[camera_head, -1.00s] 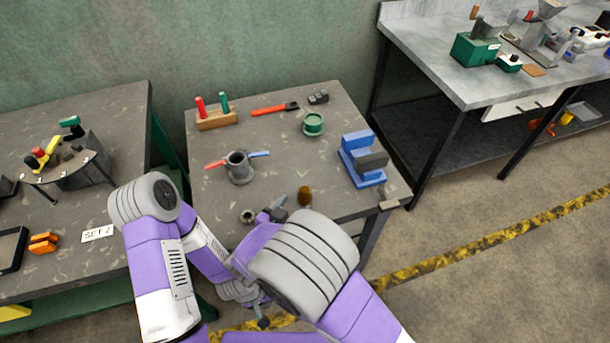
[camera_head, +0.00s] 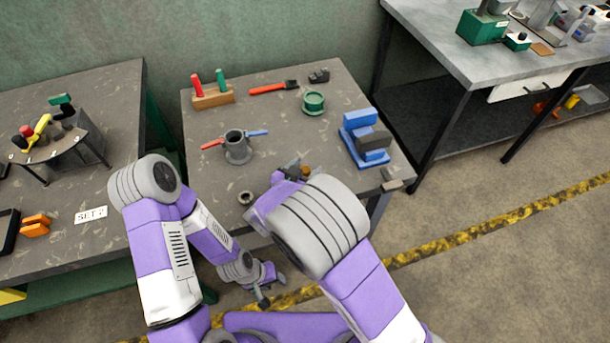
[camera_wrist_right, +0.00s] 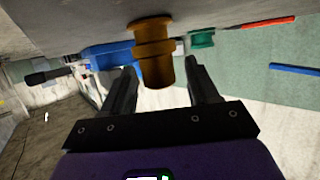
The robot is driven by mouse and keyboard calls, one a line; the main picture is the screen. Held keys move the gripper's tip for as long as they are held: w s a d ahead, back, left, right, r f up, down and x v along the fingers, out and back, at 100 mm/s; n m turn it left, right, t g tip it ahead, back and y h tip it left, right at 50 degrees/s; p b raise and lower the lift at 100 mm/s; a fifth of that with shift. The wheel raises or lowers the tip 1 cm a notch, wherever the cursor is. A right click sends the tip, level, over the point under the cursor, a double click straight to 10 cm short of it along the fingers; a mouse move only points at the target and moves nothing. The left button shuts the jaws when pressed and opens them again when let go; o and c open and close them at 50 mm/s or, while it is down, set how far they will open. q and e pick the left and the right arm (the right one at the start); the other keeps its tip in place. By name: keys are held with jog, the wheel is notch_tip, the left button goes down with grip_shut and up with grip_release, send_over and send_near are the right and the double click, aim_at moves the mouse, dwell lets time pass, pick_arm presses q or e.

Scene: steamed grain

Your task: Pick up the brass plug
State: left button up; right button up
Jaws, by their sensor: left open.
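The brass plug (camera_head: 306,171) stands on the middle table near its front edge, mostly hidden behind my right arm in the head view. In the right wrist view the picture is turned over, and the plug (camera_wrist_right: 152,62) shows as a brown stepped cylinder with a collar. My right gripper (camera_wrist_right: 158,75) is open, with one finger on each side of the plug and a visible gap to each. In the head view, my right gripper (camera_head: 296,170) is just beside the plug at table height. My left gripper (camera_head: 272,288) is open and hangs low in front of the table.
A small grey ring (camera_head: 245,198) lies left of the plug. A grey pot (camera_head: 237,150) with red and blue handles stands behind it. A blue vise-like block (camera_head: 362,140) is to the right, a green ring (camera_head: 313,102) further back, and a wooden peg stand (camera_head: 212,97) at back left.

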grip_shut()
